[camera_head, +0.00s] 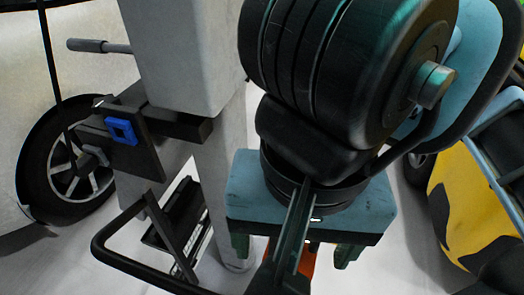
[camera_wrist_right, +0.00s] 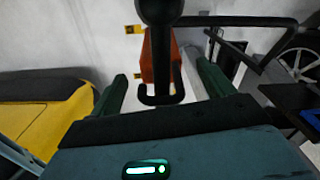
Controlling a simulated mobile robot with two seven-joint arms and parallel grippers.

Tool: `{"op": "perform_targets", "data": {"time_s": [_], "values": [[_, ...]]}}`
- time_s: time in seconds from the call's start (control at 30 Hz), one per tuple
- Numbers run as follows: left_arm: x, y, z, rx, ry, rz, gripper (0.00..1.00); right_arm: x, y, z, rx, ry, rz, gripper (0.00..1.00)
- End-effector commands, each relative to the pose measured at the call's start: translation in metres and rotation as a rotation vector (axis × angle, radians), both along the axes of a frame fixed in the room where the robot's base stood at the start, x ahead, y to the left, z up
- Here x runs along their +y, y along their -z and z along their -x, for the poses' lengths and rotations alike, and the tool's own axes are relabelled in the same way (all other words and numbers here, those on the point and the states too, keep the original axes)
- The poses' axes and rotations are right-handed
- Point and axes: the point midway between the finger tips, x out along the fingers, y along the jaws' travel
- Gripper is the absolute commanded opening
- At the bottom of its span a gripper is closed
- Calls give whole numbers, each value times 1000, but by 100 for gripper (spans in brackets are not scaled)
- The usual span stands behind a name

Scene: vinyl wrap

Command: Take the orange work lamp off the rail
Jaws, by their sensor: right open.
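The orange work lamp (camera_wrist_right: 160,58) hangs upright in the right wrist view, partly hidden behind a dark upright bar with a hooked lower end (camera_wrist_right: 158,98). My right gripper (camera_wrist_right: 162,85) is open, with one green finger on each side of the lamp and hook. I see no finger touching the lamp. In the head view my right gripper (camera_head: 293,252) points downward, and a small part of the lamp (camera_head: 307,262) shows between its fingers. The black tubular rail (camera_head: 125,258) bends in from the left; it also shows in the right wrist view (camera_wrist_right: 245,21). My left gripper is out of view.
A pale column (camera_head: 185,55) stands left of my right arm, with a black bracket and blue square (camera_head: 121,131) on it. A car wheel (camera_head: 65,165) is at the left. A yellow and black body (camera_head: 455,215) stands at the right. Pale floor shows between.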

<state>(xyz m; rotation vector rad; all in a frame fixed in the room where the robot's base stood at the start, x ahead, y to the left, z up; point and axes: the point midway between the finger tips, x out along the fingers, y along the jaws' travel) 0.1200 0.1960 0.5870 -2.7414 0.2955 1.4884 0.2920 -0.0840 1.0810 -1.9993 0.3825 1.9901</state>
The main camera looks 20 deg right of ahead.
Motion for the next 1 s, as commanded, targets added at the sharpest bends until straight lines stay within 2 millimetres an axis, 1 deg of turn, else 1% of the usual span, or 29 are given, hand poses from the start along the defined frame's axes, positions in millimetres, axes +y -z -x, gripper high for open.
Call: {"op": "perform_targets", "data": {"time_s": [0.03,0.13,0.23,0.43,0.47,0.9,1.0], "values": [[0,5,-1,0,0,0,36,0,10,-1,4,0,1,81],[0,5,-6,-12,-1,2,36,0,18,0,3,0,1,81],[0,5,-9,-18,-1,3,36,0,21,0,0,0,1,81],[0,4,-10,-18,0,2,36,0,20,0,-1,0,0,81],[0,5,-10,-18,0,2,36,0,20,0,-1,0,0,80],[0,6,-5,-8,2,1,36,0,20,0,0,1,0,23],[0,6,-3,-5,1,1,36,0,19,0,-1,1,-1,22]]}}
